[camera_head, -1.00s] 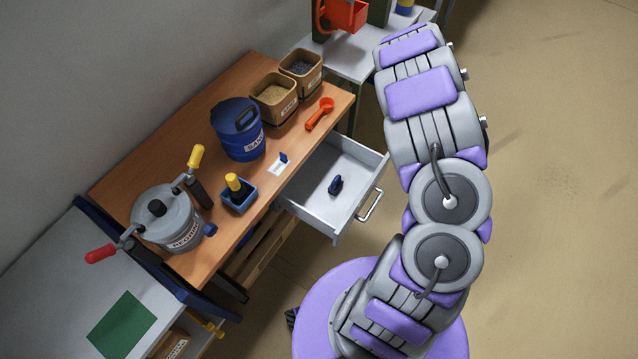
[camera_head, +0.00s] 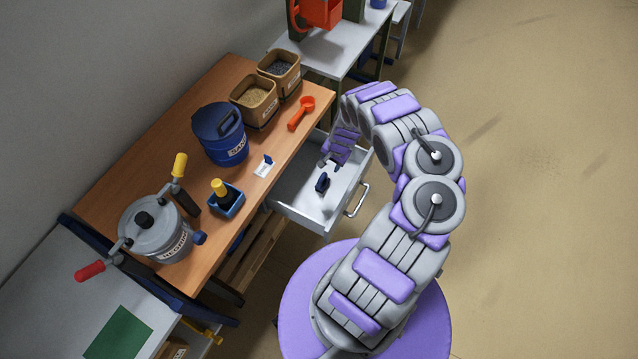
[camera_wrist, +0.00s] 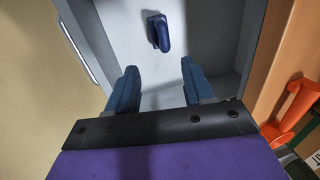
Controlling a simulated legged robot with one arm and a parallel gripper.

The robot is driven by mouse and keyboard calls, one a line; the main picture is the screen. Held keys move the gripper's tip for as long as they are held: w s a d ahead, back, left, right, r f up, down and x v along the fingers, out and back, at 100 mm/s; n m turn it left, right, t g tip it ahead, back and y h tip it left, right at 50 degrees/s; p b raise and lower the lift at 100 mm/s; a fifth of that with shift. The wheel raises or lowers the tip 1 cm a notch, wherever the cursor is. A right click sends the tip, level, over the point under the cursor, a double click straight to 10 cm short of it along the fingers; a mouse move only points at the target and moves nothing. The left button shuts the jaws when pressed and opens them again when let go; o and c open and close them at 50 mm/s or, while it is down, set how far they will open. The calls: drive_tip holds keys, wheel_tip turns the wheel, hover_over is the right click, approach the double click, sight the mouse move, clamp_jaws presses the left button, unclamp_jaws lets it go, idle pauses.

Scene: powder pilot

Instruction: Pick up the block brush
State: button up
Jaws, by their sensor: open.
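A small dark blue object with a raised grip, which looks like the block brush (camera_head: 322,182), lies on the floor of the open grey drawer (camera_head: 296,192). In the wrist view the brush (camera_wrist: 159,33) is upper centre, just beyond my fingertips and roughly in line with the gap between them. My gripper (camera_head: 331,165) is over the drawer, behind the brush in the head view. In the wrist view my gripper (camera_wrist: 158,66) is open, with two blue fingers apart and nothing between them. The brush's underside is hidden.
The drawer's handle (camera_head: 357,200) is on its right side. Floor at right is clear.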

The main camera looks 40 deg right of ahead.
sight(323, 177)
drive_tip(key=f+b, duration=0.1)
drive_tip(key=f, duration=0.2)
drive_tip(key=w+f+b, duration=0.1)
drive_tip(key=f+b, duration=0.1)
drive_tip(key=f, duration=0.1)
drive_tip(key=f+b, duration=0.2)
drive_tip(key=f, duration=0.2)
drive_tip(key=shift+w+a+f, duration=0.1)
drive_tip(key=shift+w+a, duration=0.3)
drive_tip(key=shift+w+d+f+b, duration=0.1)
drive_tip(key=shift+w+f+b, duration=0.2)
drive_tip(key=shift+f+b, duration=0.45)
drive_tip(key=shift+w+a+f+b, duration=0.1)
drive_tip(key=shift+w+f+b, duration=0.3)
drive_tip(key=shift+f, duration=0.55)
drive_tip(key=shift+w+d+f+b, duration=0.1)
drive_tip(key=shift+w+f+b, duration=0.15)
drive_tip(key=shift+f+b, duration=0.5)
clamp_jaws()
